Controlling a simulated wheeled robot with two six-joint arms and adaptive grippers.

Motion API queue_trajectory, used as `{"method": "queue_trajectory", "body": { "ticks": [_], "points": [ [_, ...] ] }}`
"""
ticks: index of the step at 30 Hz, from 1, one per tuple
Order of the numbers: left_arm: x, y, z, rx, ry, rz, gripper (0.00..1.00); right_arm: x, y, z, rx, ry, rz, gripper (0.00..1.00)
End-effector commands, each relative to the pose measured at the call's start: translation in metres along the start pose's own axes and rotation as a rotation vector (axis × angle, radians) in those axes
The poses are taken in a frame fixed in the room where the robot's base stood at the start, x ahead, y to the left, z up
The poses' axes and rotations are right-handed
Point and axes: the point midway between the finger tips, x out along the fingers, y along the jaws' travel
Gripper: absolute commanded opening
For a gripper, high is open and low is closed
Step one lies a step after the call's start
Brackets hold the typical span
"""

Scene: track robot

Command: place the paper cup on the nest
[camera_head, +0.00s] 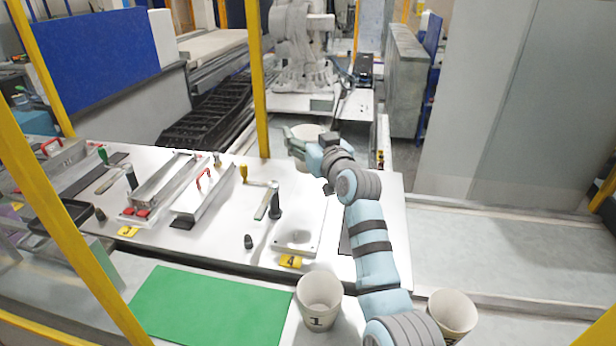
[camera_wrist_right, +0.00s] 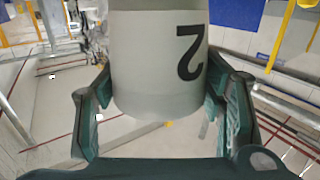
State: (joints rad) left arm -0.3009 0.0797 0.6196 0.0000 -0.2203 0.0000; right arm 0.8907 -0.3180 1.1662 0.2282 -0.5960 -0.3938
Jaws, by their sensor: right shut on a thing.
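My right gripper (camera_head: 302,148) is shut on a white paper cup (camera_head: 308,131), held out over the far edge of the white workbench. In the right wrist view the held cup (camera_wrist_right: 157,60) fills the middle, with a black "2" on its side, and the gripper fingers (camera_wrist_right: 158,105) are on both sides of it. A paper cup marked "1" (camera_head: 319,298) stands at the front, beside the green mat. Another paper cup (camera_head: 452,313) stands right of my right arm. I cannot tell which fixture is the nest. My left gripper is not in view.
The workbench (camera_head: 232,246) carries clamps, a pale plate (camera_head: 297,238) by a yellow tag (camera_head: 290,261), and a black tray (camera_head: 66,217). A green mat (camera_head: 208,305) lies empty in front. Yellow posts (camera_head: 257,75) stand around. A robot arm (camera_head: 300,45) stands behind.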

Motion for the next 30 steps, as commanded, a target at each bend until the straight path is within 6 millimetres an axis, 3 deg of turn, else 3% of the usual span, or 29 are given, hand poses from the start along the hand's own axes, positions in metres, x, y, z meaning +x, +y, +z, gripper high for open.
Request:
{"method": "queue_trajectory", "body": {
  "ticks": [1, 3, 8, 13, 24, 25, 27, 30],
  "points": [
    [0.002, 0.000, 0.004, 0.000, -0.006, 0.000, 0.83, 0.002, 0.001, 0.021, 0.002, -0.007, 0.001, 0.52],
    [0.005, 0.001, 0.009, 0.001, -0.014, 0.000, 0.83, 0.004, 0.001, 0.042, 0.002, -0.006, 0.000, 0.52],
    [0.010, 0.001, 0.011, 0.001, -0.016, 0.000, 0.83, 0.005, 0.001, 0.067, 0.002, -0.004, 0.000, 0.52],
    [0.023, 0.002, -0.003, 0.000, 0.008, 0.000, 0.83, 0.007, 0.002, 0.102, 0.002, -0.005, 0.001, 0.52],
    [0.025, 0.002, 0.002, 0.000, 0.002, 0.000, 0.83, 0.007, 0.002, 0.107, 0.001, -0.003, 0.001, 0.49],
    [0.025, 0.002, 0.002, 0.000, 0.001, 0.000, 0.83, 0.007, 0.002, 0.107, 0.001, -0.003, 0.001, 0.64],
    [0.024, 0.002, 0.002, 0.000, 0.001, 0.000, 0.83, 0.007, 0.002, 0.106, 0.001, -0.003, 0.001, 0.76],
    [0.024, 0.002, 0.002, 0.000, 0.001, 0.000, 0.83, 0.007, 0.002, 0.106, 0.001, -0.003, 0.001, 0.83]
  ]
}}
